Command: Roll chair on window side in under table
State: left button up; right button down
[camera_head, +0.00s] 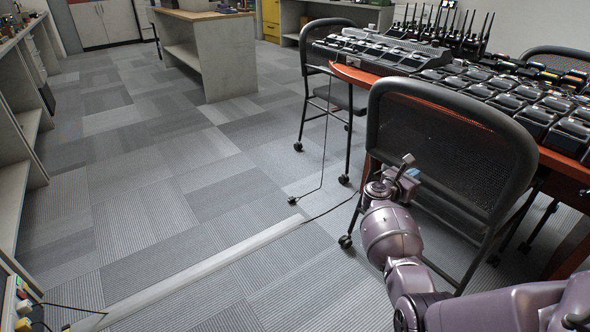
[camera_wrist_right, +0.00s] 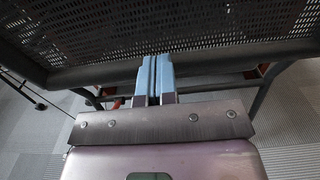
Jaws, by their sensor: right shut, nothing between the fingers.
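The near black mesh-backed chair (camera_head: 445,145) stands at the table's near end, its seat side toward the table. The table (camera_head: 385,80) has a red-orange edge and its top is covered with radios. My right gripper (camera_head: 408,172) is shut and empty, at the left part of this chair's backrest. In the right wrist view the blue fingertips (camera_wrist_right: 155,75) are together just at the lower frame bar of the mesh back (camera_wrist_right: 200,30); I cannot tell whether they touch it. A second black chair (camera_head: 335,90) stands at the table's left side. My left gripper is not in view.
Several radios and chargers (camera_head: 400,55) fill the tabletop. A pale cable cover strip (camera_head: 200,272) and black cables cross the carpet left of the chair. Grey shelves (camera_head: 20,150) line the left wall; a workbench (camera_head: 215,60) stands at the back.

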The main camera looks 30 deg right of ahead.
jog(key=shift+s+a+p, duration=0.1)
jog(key=shift+a+p, duration=0.2)
jog(key=shift+a, duration=1.7)
